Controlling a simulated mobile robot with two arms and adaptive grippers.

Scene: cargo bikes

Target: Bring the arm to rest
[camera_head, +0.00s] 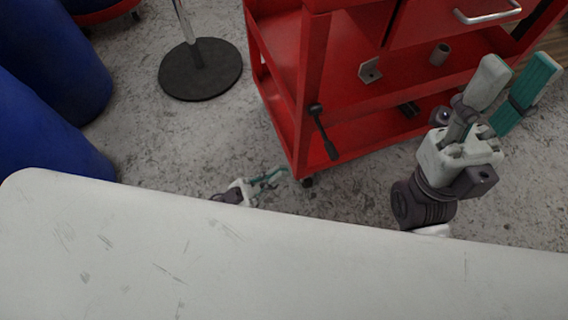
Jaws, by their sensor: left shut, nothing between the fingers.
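My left gripper (267,178) is small in view, low over the floor just beyond the edge of the white surface, with its teal fingers shut and nothing in them. It is beside the lower front corner of the red cart, and the rest of that arm is hidden behind the white surface. My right gripper (520,72) is at the right, raised in front of the cart's right side. Its two fingers point up and to the right, spread apart with nothing between them.
A white scratched surface (120,250) fills the foreground. A red tool cart (312,85) stands behind, with a bracket (370,70), a grey cylinder (439,54) and a black tool (323,132). Blue barrels (50,60) and a round black stand base (200,70) are left. Grey floor between is clear.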

